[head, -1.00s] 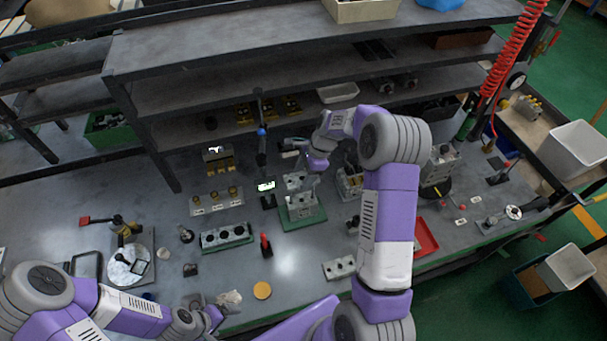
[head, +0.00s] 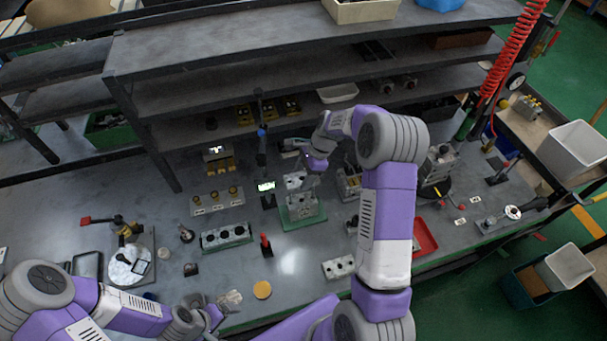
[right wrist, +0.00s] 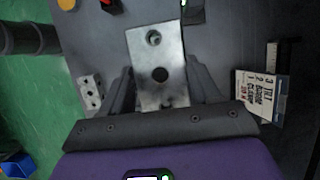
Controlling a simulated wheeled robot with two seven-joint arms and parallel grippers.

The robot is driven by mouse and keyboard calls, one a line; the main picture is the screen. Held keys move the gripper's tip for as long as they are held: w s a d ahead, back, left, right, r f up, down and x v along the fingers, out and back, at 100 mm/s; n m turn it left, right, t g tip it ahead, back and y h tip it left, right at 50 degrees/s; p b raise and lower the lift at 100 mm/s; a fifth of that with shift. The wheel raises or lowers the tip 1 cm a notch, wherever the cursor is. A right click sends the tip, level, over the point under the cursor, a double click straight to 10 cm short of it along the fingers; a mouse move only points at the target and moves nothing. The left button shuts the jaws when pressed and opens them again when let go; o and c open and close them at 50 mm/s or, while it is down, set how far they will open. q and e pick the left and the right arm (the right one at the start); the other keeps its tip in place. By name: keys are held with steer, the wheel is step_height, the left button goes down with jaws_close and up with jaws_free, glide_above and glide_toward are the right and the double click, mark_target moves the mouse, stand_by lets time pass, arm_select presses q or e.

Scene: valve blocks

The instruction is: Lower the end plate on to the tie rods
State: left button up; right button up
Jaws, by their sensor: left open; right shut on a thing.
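My right gripper (head: 312,167) is shut on the end plate (head: 294,181), a grey metal plate. In the right wrist view the plate (right wrist: 155,52) sits between the two dark fingers of the gripper (right wrist: 163,88), with two dark round holes visible. In the head view the plate is over the metal valve block (head: 303,207), which stands on a green base (head: 287,223). The tie rods are too small to make out, and I cannot tell whether the plate touches them. My left gripper (head: 224,303) is open near the table's front edge.
A black-holed block (head: 226,236) and a red-topped post (head: 265,245) stand left of the green base. A small lit display (head: 266,186) is close beside it. A drilled plate (head: 338,267) and red tray (head: 425,238) lie right. Shelves (head: 300,60) overhang the back.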

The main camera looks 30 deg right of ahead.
mark_target(232, 325)
arm_select(q)
steer(key=shift+f+b, duration=2.2)
arm_select(e)
steer(key=shift+f, duration=3.5)
arm_select(q)
steer(key=shift+s+f+b, duration=0.1)
steer(key=shift+f+b, duration=0.2)
steer(key=shift+b, duration=0.1)
arm_select(e)
steer(key=shift+s+f, duration=0.15)
steer(key=shift+f, duration=0.3)
